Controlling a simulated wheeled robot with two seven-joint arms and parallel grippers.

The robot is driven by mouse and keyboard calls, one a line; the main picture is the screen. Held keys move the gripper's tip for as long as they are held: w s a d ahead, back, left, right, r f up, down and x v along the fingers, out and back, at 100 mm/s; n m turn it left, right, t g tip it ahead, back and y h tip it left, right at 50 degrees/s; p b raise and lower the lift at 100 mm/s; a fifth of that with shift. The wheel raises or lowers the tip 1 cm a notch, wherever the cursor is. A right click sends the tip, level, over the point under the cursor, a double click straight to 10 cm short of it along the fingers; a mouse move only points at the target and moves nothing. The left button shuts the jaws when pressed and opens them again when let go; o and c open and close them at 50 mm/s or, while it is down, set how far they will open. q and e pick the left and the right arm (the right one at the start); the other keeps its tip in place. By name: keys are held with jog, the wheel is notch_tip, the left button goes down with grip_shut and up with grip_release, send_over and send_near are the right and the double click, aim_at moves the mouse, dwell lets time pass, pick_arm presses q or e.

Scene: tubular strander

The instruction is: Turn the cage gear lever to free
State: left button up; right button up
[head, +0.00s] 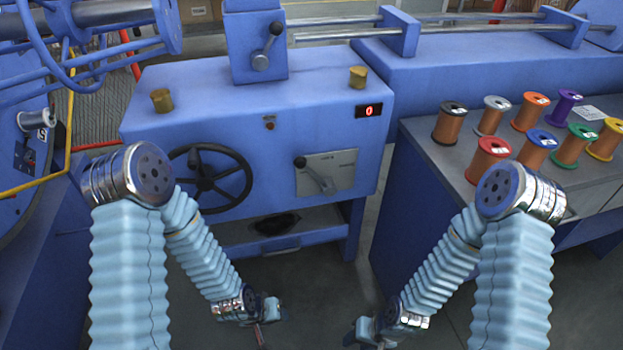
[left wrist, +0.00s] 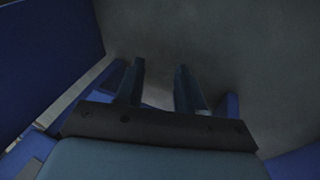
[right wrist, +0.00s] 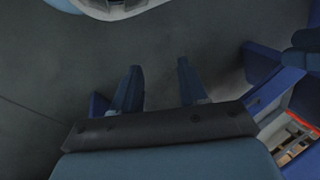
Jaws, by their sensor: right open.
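A lever (head: 317,174) with a black knob and grey arm sits on a light metal plate (head: 342,165) on the front of the blue machine, its knob end at upper left. A second black-knobbed lever (head: 268,45) stands on the blue upright box above. The labels are too small to read, so I cannot tell which is the cage gear lever. My right gripper (head: 365,333) hangs low, below and right of the plate; its fingers (right wrist: 157,82) are apart and empty. My left gripper (head: 262,328) hangs low, below the handwheel; its fingers (left wrist: 160,88) are apart and empty.
A black handwheel (head: 208,178) is left of the plate. A red display (head: 369,111) and two brass knobs (head: 162,100) are on the machine. Several wire spools (head: 450,123) stand on the bench (head: 432,160) at right. Grey floor lies below the grippers.

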pick_arm(q)
jog(key=w+d+r+t+y+b, duration=0.1)
jog(key=w+d+r+t+b, duration=0.25)
jog(key=w+r+t, duration=0.45)
jog(key=n+t+y+b, duration=0.3)
jog(key=n+t+b, duration=0.2)
jog(key=t+b, duration=0.15)
send_near(305, 169)
jog(key=shift+t, duration=0.35)
jog(key=w, duration=0.3)
jog(key=w+p, duration=0.1)
jog(key=w, duration=0.5)
jog(key=shift+a+f+p, duration=0.1)
jog(key=shift+f+p, duration=0.2)
jog(key=shift+p, duration=0.05)
pick_arm(e)
notch_tip(305, 169, down, 10)
jog(key=d, duration=0.2)
jog(key=shift+w+r, duration=0.25)
jog(key=shift+w, duration=0.15)
pick_arm(q)
jog(key=c, duration=0.7)
grip_shut()
